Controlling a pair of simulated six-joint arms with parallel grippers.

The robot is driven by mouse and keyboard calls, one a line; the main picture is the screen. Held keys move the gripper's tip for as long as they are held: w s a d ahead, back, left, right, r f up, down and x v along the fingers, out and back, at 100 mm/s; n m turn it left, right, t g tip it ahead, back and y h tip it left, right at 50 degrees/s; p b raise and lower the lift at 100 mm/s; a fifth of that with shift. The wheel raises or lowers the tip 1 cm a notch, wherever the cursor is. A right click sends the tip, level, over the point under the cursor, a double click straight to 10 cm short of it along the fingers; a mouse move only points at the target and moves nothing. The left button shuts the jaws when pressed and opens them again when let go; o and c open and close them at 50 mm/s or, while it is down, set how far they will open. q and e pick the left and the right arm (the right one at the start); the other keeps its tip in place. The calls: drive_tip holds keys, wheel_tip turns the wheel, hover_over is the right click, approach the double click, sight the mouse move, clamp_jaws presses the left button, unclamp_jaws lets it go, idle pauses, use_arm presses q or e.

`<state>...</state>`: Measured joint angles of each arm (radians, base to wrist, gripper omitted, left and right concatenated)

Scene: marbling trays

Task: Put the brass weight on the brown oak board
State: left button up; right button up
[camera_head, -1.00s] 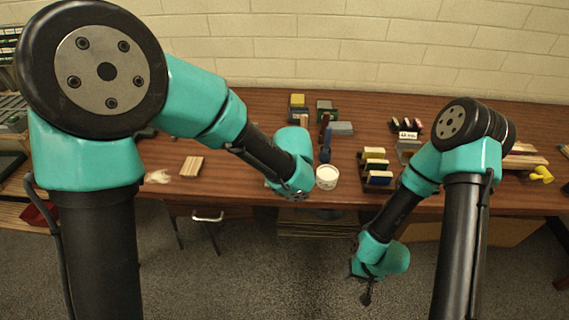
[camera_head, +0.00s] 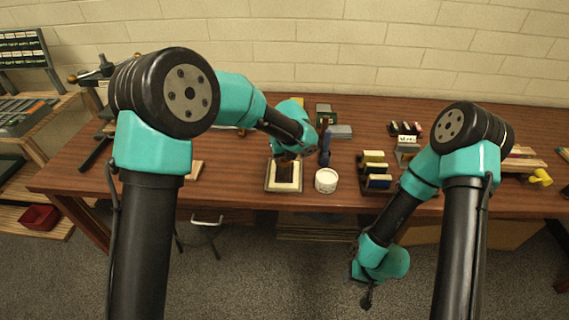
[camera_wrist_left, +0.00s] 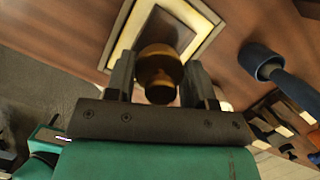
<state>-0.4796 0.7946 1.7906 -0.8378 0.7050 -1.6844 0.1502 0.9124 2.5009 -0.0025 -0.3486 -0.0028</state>
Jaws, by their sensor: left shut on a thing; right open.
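My left gripper (camera_wrist_left: 158,85) is shut on the brass weight (camera_wrist_left: 158,70), a rounded golden knob with a darker lower part, seen between the fingers in the left wrist view. In the head view the left gripper (camera_head: 287,156) is over a shallow framed tray with a pale inside (camera_head: 271,187). A brown board (camera_head: 286,173) shows in the middle of this tray, partly hidden by the gripper. The tray rim (camera_wrist_left: 208,42) also shows beyond the weight in the wrist view. Contact between weight and board cannot be told. My right gripper (camera_head: 367,298) is open and empty, low in front of the table.
A white tub (camera_head: 326,180) stands right of the tray, with a dark blue handled tool (camera_head: 325,150) behind it. A rack of coloured blocks (camera_head: 375,170) is further right. A yellow item (camera_head: 540,177) lies at the far right.

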sight(285, 163)
use_arm(q)
drive_tip(key=shift+f, duration=1.7)
drive_tip(key=shift+f, duration=0.1)
drive_tip(key=o, duration=1.2)
drive_tip(key=shift+f, duration=0.1)
drive_tip(key=shift+o, duration=0.2)
drive_tip(key=v, duration=1.2)
